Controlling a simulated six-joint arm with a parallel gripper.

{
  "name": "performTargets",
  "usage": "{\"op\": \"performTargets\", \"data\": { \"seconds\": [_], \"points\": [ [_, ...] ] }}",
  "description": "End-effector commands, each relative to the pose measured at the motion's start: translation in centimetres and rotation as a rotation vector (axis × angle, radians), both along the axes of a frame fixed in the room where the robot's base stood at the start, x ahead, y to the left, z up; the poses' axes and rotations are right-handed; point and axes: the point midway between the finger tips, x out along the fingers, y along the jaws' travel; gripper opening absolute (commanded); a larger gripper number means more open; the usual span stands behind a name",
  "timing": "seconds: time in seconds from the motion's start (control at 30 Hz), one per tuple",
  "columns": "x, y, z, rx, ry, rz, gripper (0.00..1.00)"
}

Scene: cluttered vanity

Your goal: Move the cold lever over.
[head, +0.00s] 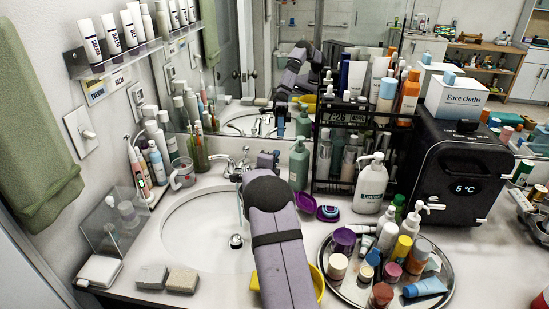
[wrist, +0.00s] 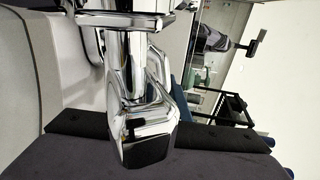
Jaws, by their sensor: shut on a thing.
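The chrome faucet (head: 236,173) stands at the back rim of the white sink basin (head: 185,235) in the head view. My gripper (head: 267,160) is at the faucet's right side, with my arm crossing in front of the basin. In the wrist view a chrome lever (wrist: 145,125) fills the middle, close against the dark gripper pads. My gripper is shut on this lever. The arm and gripper hide the lever in the head view, and its marking cannot be read.
A round tray (head: 445,292) crowded with jars and tubes lies right of my arm. A lotion bottle (head: 369,184), a green pump bottle (head: 299,163) and a black rack (head: 322,187) stand behind it. A yellow bowl (head: 318,283) is partly under the arm. Soap blocks (head: 182,279) lie at front left.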

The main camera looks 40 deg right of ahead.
Motion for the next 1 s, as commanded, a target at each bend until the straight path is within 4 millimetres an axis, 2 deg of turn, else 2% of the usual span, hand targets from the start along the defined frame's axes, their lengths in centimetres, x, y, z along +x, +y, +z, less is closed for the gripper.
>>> {"op": "performTargets", "data": {
  "seconds": [0.3,0.33,0.4,0.77,1.0],
  "points": [
    [0.0,0.0,0.1,-0.001,0.001,-0.006,0.0],
    [0.0,0.0,0.1,-0.001,0.001,-0.006,0.17],
    [0.0,0.0,0.1,-0.002,0.001,-0.006,0.33],
    [-0.1,0.1,0.0,0.0,0.002,-0.006,0.33],
    [-0.9,1.2,0.3,-0.001,0.002,-0.005,0.33]
  ]
}}
